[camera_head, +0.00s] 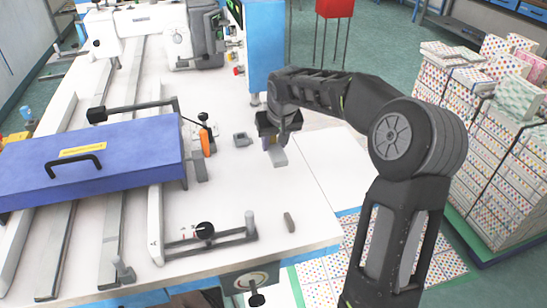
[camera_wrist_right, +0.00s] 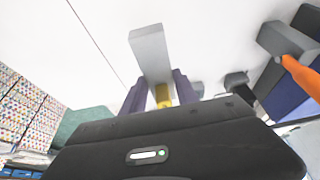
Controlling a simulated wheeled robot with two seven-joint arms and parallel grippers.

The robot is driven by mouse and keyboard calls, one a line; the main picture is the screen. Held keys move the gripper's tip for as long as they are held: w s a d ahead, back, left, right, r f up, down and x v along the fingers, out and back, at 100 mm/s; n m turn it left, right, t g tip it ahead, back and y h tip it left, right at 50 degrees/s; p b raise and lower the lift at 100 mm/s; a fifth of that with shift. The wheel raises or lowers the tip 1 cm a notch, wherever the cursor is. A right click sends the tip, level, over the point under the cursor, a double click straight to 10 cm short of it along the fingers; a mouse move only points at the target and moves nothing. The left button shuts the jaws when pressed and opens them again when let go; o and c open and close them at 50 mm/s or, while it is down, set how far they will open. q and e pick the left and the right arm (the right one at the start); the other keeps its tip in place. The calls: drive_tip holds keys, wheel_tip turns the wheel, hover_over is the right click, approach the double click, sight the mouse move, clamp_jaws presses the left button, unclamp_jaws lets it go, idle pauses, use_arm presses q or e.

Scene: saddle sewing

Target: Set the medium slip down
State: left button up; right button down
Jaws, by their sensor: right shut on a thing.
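My right gripper (camera_head: 272,138) is over the white table top (camera_head: 235,185) near its right edge, pointing down. It is shut on a light grey block, which I take to be the medium slip (camera_head: 279,157). In the right wrist view the slip (camera_wrist_right: 150,52) extends out from between the purple fingers (camera_wrist_right: 154,94), with a yellow piece showing at its near end. The slip is at or just above the white surface; I cannot tell whether it touches. The upper part of the slip is hidden by the gripper. My left gripper is not in view.
A small grey block (camera_head: 242,140) lies left of the gripper, and a thin grey piece (camera_head: 289,221) lies nearer. An orange-handled clamp (camera_head: 207,142) and a blue cover (camera_head: 90,160) stand to the left. Stacked patterned boxes (camera_head: 490,140) are at right.

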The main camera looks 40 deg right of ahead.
drive_tip(key=shift+f, duration=0.3)
drive_tip(key=shift+f, duration=2.5)
drive_tip(key=shift+f, duration=0.1)
drive_tip(key=c, duration=0.9)
unclamp_jaws()
drive_tip(key=v, duration=1.2)
drive_tip(key=shift+a, duration=0.1)
